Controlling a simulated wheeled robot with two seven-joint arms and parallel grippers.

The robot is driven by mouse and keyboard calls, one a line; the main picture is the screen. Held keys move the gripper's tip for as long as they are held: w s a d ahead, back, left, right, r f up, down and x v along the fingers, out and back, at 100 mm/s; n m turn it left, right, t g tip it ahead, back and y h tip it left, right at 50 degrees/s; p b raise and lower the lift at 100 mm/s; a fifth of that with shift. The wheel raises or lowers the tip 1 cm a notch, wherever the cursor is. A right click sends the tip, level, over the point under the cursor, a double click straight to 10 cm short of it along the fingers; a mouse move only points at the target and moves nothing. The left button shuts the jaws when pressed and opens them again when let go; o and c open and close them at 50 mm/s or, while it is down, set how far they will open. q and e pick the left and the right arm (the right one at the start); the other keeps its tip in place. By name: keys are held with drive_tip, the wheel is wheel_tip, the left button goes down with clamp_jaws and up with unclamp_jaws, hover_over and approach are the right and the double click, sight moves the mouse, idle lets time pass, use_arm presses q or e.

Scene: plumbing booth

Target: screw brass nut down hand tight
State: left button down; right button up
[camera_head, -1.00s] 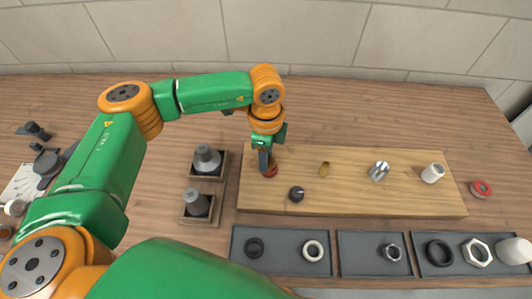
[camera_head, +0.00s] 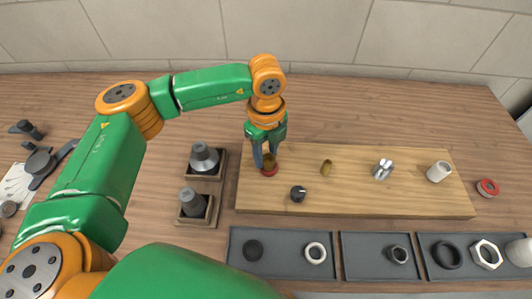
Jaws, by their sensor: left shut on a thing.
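My left gripper (camera_head: 265,157) points straight down at the left end of the wooden board (camera_head: 400,205). It is shut on the brass nut (camera_head: 269,159), a small brownish piece showing between the fingers. The nut sits just above a red round base (camera_head: 269,172) on the board. The fingers partly hide the nut, so its thread and exact seating cannot be seen. My right gripper is not in view.
On the board stand a black knob (camera_head: 298,193), a small brass fitting (camera_head: 326,168), a chrome fitting (camera_head: 382,169) and a white pipe (camera_head: 439,172). Grey trays (camera_head: 375,240) with rings and nuts lie in front. Two wooden holders (camera_head: 206,221) stand left. A red ring (camera_head: 487,188) lies right.

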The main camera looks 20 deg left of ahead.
use_arm(q)
drive_tip(key=m+b, duration=0.1)
drive_tip(key=m, duration=0.1)
drive_tip(key=shift+f+m, duration=0.2)
drive_tip(key=shift+m, duration=0.2)
drive_tip(key=m+b, duration=0.1)
drive_tip(key=m, duration=0.2)
drive_tip(key=shift+w, duration=0.1)
drive_tip(key=shift+d+m+b, duration=0.1)
drive_tip(key=shift+m+b, duration=0.2)
drive_tip(key=shift+m, duration=0.2)
drive_tip(key=m+b, duration=0.1)
drive_tip(key=m, duration=0.2)
drive_tip(key=shift+f, duration=0.1)
drive_tip(key=shift+m, duration=1)
unclamp_jaws()
drive_tip(key=shift+r, duration=0.2)
